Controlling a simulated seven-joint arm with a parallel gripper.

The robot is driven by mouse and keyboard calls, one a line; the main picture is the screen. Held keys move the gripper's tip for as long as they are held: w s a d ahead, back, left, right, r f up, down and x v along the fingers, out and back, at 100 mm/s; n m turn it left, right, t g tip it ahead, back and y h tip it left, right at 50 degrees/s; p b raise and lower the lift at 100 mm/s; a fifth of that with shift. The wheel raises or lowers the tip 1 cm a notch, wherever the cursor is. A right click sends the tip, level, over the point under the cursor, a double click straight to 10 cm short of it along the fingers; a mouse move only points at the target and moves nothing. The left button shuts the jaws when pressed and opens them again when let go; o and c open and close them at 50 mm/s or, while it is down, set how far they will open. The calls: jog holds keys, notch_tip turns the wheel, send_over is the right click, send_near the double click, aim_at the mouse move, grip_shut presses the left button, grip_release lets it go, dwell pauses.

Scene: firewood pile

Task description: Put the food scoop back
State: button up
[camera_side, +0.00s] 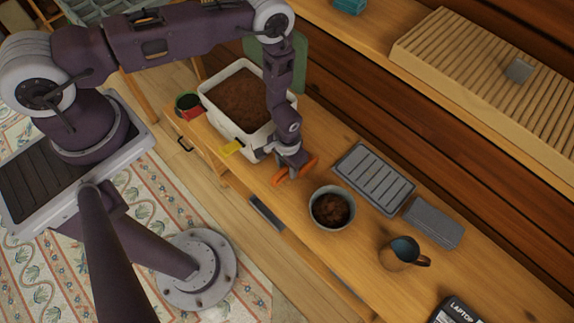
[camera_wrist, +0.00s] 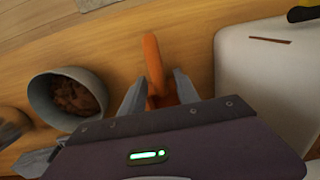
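The orange scoop (camera_side: 308,166) lies on the wooden bench between the white bin and the grey bowl; it also shows in the wrist view (camera_wrist: 153,62). My gripper (camera_side: 291,173) is low over it, and its fingers (camera_wrist: 160,82) stand on either side of the orange part. A narrow gap shows beside the right finger, so it looks open. The scoop's near end is hidden by my gripper. The white bin (camera_side: 210,106) is filled with brown food and stands behind my wrist. The bowl (camera_side: 320,217) holds brown food; it also shows in the wrist view (camera_wrist: 40,98).
A red-and-green cup (camera_side: 189,106) stands left of the bin. A ribbed grey tray (camera_side: 374,178), a grey block (camera_side: 433,222) and a jug (camera_side: 401,254) lie to the right. The bench's front edge is close to my gripper.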

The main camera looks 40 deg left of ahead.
jog(key=w+a+r+t, duration=0.1)
jog(key=a+r, duration=0.1)
jog(key=r, duration=1.9)
jog(key=w+a+r+t, duration=0.1)
jog(key=r+t, duration=0.1)
jog(key=r, duration=1.9)
jog(key=s+a+r+t, duration=0.1)
jog(key=s+a+r, duration=0.2)
jog(key=s+r, duration=0.65)
jog(key=s+a+r+t, duration=0.1)
jog(key=s+r, duration=0.4)
jog(key=s, duration=0.5)
jog(key=shift+s+a+t, duration=0.3)
jog(key=shift+a, duration=0.4)
jog(key=shift+r, duration=0.1)
jog(key=shift+c, duration=0.2)
